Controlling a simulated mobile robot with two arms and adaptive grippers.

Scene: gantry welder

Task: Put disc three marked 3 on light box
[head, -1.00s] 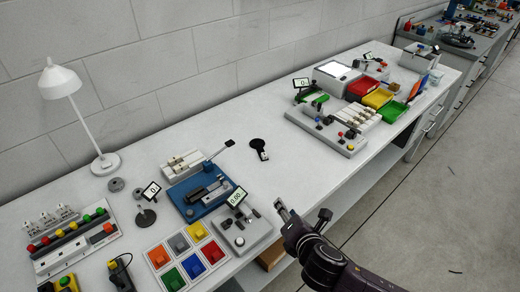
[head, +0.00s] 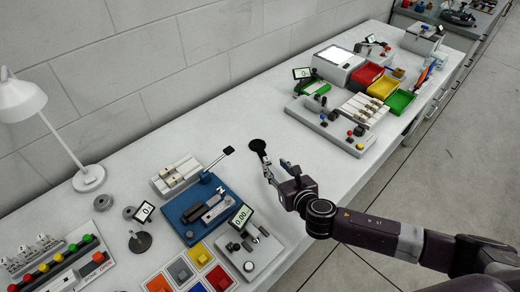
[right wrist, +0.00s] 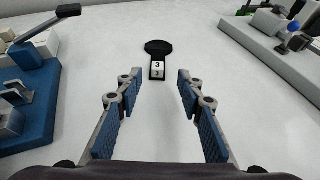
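Disc three (head: 258,145) is a black round disc with a handle, lying flat on the white bench. Its white label marked 3 is readable in the right wrist view, where the disc (right wrist: 158,48) lies just ahead of my fingers. My right gripper (head: 276,167) is open and empty, close to the handle end of the disc. In the right wrist view the blue-padded fingers (right wrist: 157,88) stand wide apart, with the label centred beyond the gap. The light box (head: 338,58), white with a bright top, stands toward the back of the bench. My left gripper is not in view.
A blue fixture with a lever (head: 200,212) and a grey device with a display (head: 250,252) stand left of my gripper. A grey panel with knobs (head: 330,124) and red, yellow and green bins (head: 401,101) stand right. Bare bench surrounds the disc.

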